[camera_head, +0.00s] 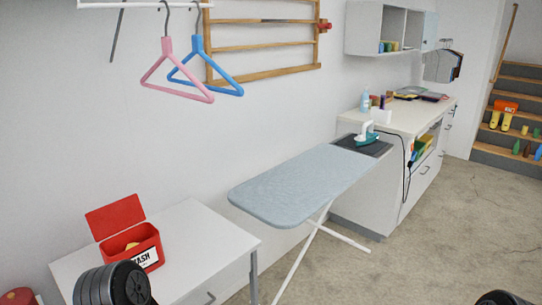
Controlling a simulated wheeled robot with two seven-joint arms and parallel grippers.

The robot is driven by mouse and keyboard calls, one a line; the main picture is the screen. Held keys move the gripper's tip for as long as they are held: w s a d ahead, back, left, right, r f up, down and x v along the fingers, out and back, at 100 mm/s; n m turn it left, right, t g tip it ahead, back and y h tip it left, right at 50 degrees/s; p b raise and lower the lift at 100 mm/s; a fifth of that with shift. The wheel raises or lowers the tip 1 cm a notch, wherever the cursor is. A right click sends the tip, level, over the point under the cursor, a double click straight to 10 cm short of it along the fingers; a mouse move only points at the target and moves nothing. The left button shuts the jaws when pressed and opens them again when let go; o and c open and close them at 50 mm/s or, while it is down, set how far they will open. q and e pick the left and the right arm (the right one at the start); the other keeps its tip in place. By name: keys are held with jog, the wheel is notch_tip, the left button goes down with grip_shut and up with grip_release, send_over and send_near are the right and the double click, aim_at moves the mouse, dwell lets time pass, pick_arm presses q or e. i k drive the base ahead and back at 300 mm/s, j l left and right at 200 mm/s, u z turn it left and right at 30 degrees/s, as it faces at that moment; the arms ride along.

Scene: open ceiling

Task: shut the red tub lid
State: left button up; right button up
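The red tub (122,241) stands on the white cabinet at lower left. Its red lid (115,216) is open, standing up and tilted back at the rear of the tub. Something yellowish lies inside the tub. A white label with black letters is on its front, partly hidden by a black ribbed part of my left arm at the bottom of the view. A dark part of my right arm shows at the bottom right edge. Neither gripper's fingers can be seen.
The white cabinet top (205,232) is clear right of the tub. An ironing board (290,185) stands to its right, with an iron (366,134) at its far end. Pink (178,70) and blue (205,78) hangers hang above. Open floor (440,240) lies at right.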

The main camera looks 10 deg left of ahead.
aim_at(104, 222)
jog(key=u, duration=1.55)
jog(key=i+l+u, duration=0.1)
jog(key=l+u, duration=0.5)
jog(key=u, duration=0.15)
jog(key=l+u, duration=0.5)
jog(key=l, duration=0.55)
jog(key=l+u, duration=0.1)
jog(key=l, duration=0.5)
jog(key=k+l, duration=0.15)
jog(key=l, duration=0.45)
jog(key=j+z, duration=0.15)
jog(key=j, duration=0.2)
jog(key=k, duration=0.05)
